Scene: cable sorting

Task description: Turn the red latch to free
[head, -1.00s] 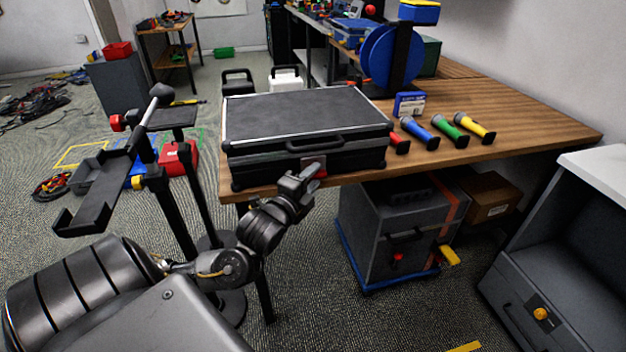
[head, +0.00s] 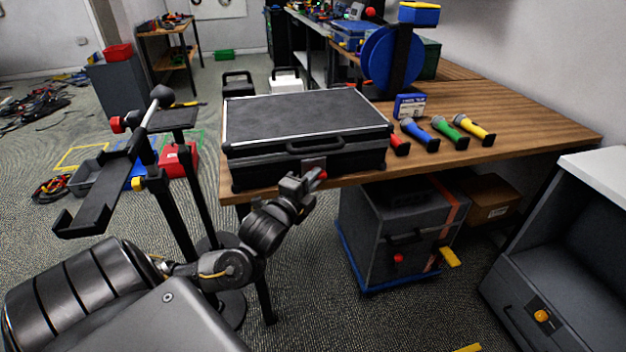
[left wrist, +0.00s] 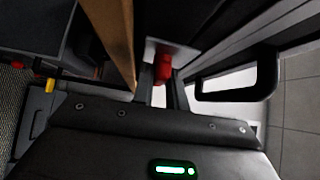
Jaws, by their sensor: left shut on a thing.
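The black case (head: 300,118) with silver edges lies closed on the wooden table, its handle facing me. The red latch (head: 322,175) is on the front face, below the handle, by a small grey plate (head: 314,164). My left gripper (head: 310,183) is at the latch and shut on it. In the left wrist view the red latch (left wrist: 162,66) shows between the two fingers (left wrist: 161,88). The fingers partly hide the latch in the head view. My right gripper is not in view.
Several coloured cylinders (head: 447,132) stand or lie on the table (head: 530,130) right of the case. A blue reel (head: 390,58) stands behind them. A grey wheeled box (head: 385,235) is under the table. A black stand (head: 100,195) is at the left.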

